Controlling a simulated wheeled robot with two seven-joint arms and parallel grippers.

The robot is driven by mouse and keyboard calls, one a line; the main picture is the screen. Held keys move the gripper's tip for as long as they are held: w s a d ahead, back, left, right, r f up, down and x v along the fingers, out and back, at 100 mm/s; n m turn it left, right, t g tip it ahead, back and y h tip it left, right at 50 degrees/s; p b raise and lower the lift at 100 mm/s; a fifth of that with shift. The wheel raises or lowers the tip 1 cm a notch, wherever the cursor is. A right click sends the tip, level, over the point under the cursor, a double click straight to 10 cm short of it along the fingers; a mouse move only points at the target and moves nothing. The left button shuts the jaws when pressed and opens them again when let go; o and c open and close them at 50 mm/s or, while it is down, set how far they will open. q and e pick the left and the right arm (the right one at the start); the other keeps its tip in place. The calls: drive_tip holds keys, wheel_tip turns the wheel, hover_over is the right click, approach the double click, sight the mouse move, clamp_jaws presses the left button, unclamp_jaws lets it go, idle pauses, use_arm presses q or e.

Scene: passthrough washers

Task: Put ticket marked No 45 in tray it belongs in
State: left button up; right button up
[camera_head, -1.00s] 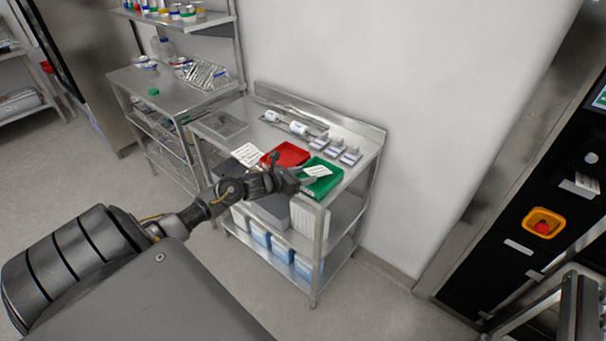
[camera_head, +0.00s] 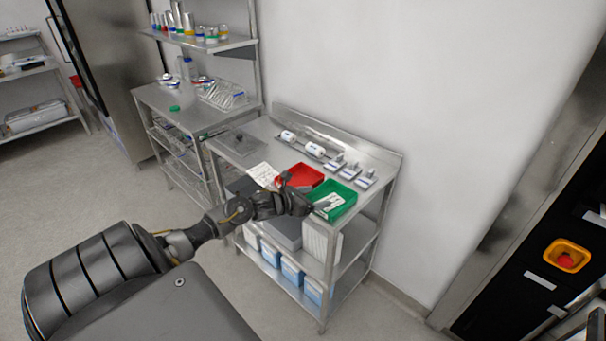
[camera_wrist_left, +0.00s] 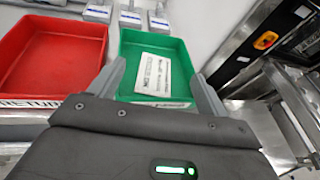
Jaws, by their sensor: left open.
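A white ticket (camera_wrist_left: 153,75) with dark print lies in the green tray (camera_wrist_left: 181,53); its number is too small to read surely. The ticket also shows in the head view (camera_head: 329,201), inside the green tray (camera_head: 346,208). My left gripper (camera_wrist_left: 158,88) is open, its two fingers apart at the near side of the green tray with the ticket beyond and between them. In the head view the left gripper (camera_head: 308,198) is at the tray's left edge. A red tray (camera_head: 305,174) stands left of the green one and looks empty. My right gripper is not in view.
White printed sheets (camera_head: 264,174) lie left of the red tray on the steel table (camera_head: 268,133). White rolls (camera_head: 314,149) and several small blocks (camera_head: 349,172) stand behind the trays.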

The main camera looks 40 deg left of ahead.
use_arm(q)
drive_tip(key=b+v, duration=0.2)
drive_tip(key=v, duration=0.7)
drive_tip(key=shift+s, duration=0.4)
